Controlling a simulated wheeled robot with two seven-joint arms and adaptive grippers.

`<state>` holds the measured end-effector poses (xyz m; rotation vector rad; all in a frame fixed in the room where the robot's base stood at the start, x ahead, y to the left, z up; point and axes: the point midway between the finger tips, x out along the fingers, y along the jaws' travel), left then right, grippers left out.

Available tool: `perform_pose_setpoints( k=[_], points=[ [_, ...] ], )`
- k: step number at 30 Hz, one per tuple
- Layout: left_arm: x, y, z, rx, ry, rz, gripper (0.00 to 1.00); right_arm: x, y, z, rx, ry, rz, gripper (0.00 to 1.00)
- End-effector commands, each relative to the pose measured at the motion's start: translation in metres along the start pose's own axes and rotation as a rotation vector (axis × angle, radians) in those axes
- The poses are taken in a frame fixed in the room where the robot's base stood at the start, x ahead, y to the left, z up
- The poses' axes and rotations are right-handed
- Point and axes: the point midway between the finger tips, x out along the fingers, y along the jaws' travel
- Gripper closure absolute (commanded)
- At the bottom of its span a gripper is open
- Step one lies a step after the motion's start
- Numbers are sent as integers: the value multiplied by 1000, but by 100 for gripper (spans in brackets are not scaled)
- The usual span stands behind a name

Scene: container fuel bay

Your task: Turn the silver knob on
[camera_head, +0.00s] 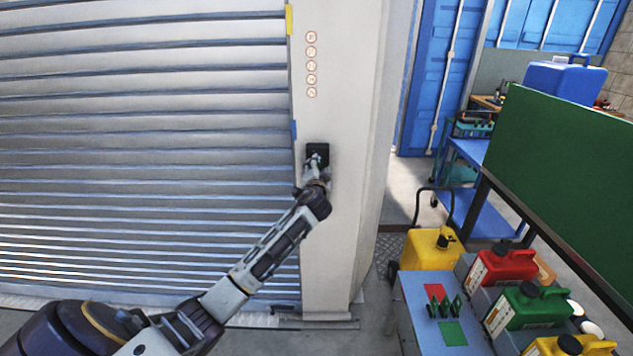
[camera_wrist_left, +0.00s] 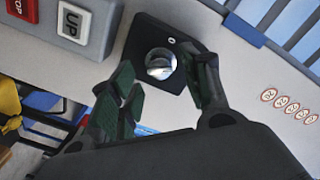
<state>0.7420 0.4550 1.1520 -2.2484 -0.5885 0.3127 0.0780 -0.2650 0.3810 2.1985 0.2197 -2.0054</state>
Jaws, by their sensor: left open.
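The silver knob (camera_wrist_left: 160,63) is round and shiny and sits on a black square plate (camera_wrist_left: 143,38) with a white "0" mark beside it. In the head view the black plate (camera_head: 317,148) is on the pale pillar right of the shutter, and my gripper largely hides the knob. My left gripper (camera_head: 317,168) is at the plate, open and empty. In the left wrist view its two dark fingers (camera_wrist_left: 165,78) stand on either side of the knob; I cannot tell whether they touch it. My right gripper is not in view.
A grey box with a white UP button (camera_wrist_left: 73,20) and a red button (camera_wrist_left: 22,8) is near the plate. Several round stickers (camera_head: 311,65) are above it. The shutter (camera_head: 140,150) fills the left. Jerrycans (camera_head: 430,250) and a green board (camera_head: 565,180) stand at right.

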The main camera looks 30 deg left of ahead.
Motion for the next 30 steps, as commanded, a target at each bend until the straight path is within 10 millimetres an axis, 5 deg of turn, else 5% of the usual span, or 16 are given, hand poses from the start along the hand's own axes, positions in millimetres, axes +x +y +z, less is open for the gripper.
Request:
perform_pose_setpoints(
  k=[30],
  points=[
    [-99,0,0,0,2,0,53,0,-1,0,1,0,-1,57]
  ],
)
